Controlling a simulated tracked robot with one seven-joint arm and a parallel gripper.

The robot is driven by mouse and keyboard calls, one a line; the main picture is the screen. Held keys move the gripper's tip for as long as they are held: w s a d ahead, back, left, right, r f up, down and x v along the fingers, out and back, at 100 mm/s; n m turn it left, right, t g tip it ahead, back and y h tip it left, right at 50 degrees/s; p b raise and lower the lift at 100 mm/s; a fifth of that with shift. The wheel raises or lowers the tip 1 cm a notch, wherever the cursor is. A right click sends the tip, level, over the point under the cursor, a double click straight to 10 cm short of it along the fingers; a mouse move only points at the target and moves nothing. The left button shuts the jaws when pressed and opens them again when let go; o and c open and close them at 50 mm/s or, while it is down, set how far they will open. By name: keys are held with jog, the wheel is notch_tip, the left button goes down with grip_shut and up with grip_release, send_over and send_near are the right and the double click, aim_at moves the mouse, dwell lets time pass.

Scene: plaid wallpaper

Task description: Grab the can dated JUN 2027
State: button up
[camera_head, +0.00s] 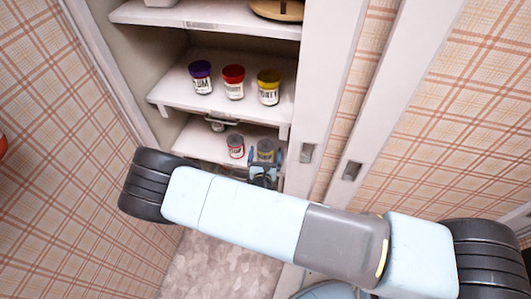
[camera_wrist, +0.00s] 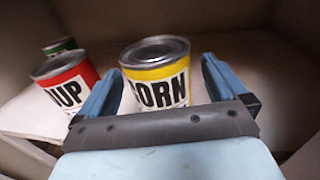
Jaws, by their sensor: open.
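In the wrist view, a can with a yellow band and the letters CORN (camera_wrist: 156,75) stands upright between the two fingers of my open gripper (camera_wrist: 160,95). A red-banded can reading UP (camera_wrist: 66,82) stands to its left, outside the fingers. A green-banded can (camera_wrist: 60,46) is farther back at the left, partly hidden. No date can be read on any can. In the head view, the yellow-banded can (camera_head: 265,150) and the red-banded can (camera_head: 236,146) stand on a low shelf, and my gripper (camera_head: 264,166) is in front of the yellow-banded one.
The low shelf (camera_head: 205,150) sits under a shelf with a purple-lidded jar (camera_head: 201,83), a red-lidded jar (camera_head: 233,88) and a yellow-lidded jar (camera_head: 268,92). A door frame (camera_head: 335,90) borders the shelves at right. Shelf space right of the yellow-banded can looks bare.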

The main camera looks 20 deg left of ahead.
jog(key=x, duration=0.3)
jog(key=shift+w+a, duration=0.1)
jog(key=shift+c, duration=0.4)
jog(key=c, duration=1.2)
